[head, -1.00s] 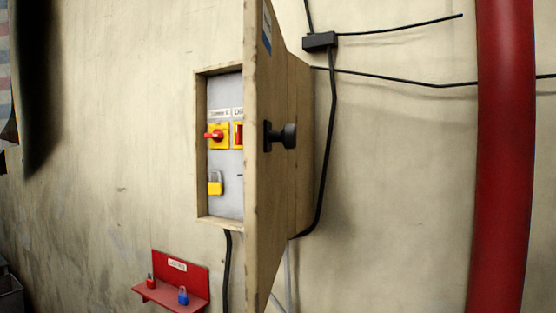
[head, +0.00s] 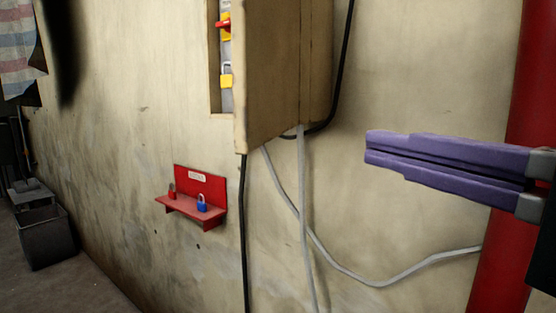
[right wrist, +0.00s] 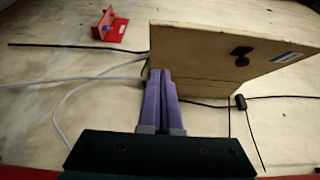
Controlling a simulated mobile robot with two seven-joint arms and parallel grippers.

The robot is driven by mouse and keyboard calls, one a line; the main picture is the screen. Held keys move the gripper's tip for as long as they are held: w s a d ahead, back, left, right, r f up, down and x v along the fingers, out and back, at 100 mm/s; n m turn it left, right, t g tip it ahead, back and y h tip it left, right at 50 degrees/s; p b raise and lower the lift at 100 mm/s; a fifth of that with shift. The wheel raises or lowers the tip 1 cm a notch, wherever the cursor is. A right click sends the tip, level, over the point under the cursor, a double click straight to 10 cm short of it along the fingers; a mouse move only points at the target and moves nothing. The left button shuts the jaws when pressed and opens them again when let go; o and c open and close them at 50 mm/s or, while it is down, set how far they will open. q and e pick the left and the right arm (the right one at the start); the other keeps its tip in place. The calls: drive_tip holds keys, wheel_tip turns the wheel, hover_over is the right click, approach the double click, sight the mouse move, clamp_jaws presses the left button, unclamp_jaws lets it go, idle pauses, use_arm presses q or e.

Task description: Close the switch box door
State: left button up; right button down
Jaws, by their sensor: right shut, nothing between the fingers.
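The switch box (head: 214,60) is on the wall at the top of the head view, partly cut off by the picture edge. Its wooden door (head: 268,75) stands open, swung out from the wall. A red switch (head: 223,25) and a yellow padlock (head: 226,80) show inside the box. In the right wrist view the door (right wrist: 200,60) shows with its black knob (right wrist: 240,55). My right gripper (head: 367,147), with purple fingers, is shut and empty, right of and below the door in the head view. In the right wrist view its tips (right wrist: 160,72) appear near the door's lower edge; I cannot tell whether they touch. My left gripper is not in view.
A red shelf (head: 200,187) with a red and a blue padlock (head: 202,204) is on the wall below left. A red pipe (head: 497,265) stands at the right. Grey cables (head: 303,220) and a black cable (head: 244,250) hang beneath the box. A dark bin (head: 45,235) stands at far left.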

drive_tip(key=p, duration=0.3)
approach(254, 128)
drive_tip(key=w, duration=0.4)
drive_tip(key=shift+w+a+r+p, duration=0.1)
drive_tip(key=shift+w+a+p, duration=0.15)
drive_tip(key=shift+a+p, duration=0.35)
drive_tip(key=shift+w+a+p, duration=0.3)
drive_tip(key=shift+a+p, duration=0.15)
drive_tip(key=shift+a, duration=0.1)
drive_tip(key=shift+w+a, duration=0.1)
drive_tip(key=shift+a, duration=0.2)
